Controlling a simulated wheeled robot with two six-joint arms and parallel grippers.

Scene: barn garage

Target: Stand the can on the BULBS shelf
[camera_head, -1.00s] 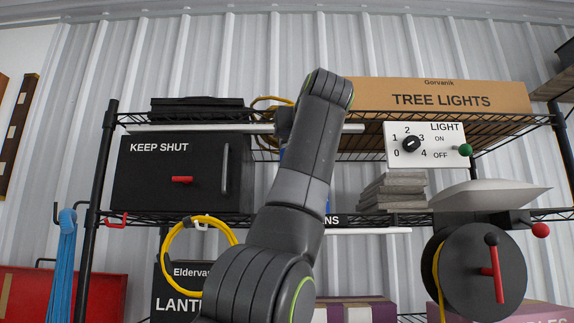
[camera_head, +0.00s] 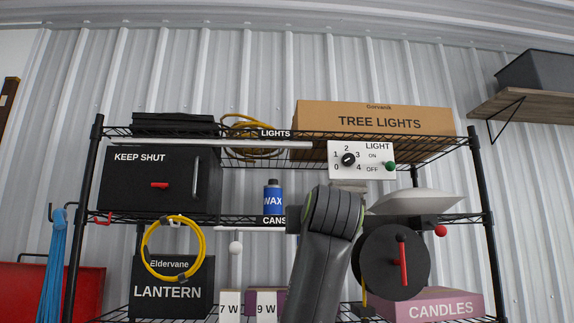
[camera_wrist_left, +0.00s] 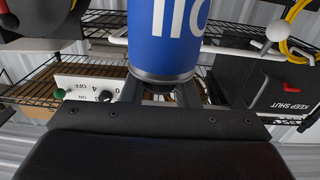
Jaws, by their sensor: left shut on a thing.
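A blue can (camera_wrist_left: 165,38) with white letters, only partly seen, shows large in the left wrist view. My left gripper (camera_wrist_left: 160,92) is shut on its dark-rimmed end. In the head view my left arm rises right of centre and hides its gripper and the held can. A second blue can, marked WAX (camera_head: 273,199), stands on the shelf labelled CANS (camera_head: 274,221). No BULBS label is readable; the lower shelf's front is partly hidden by my arm. My right gripper is not in view.
Boxes marked 7 W (camera_head: 229,305) and 9 W (camera_head: 266,306) stand low, beside the LANTERN box (camera_head: 170,291). A cord reel (camera_head: 392,262) and CANDLES box (camera_head: 437,308) are right of my arm. The light switch panel (camera_head: 345,158) is above.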

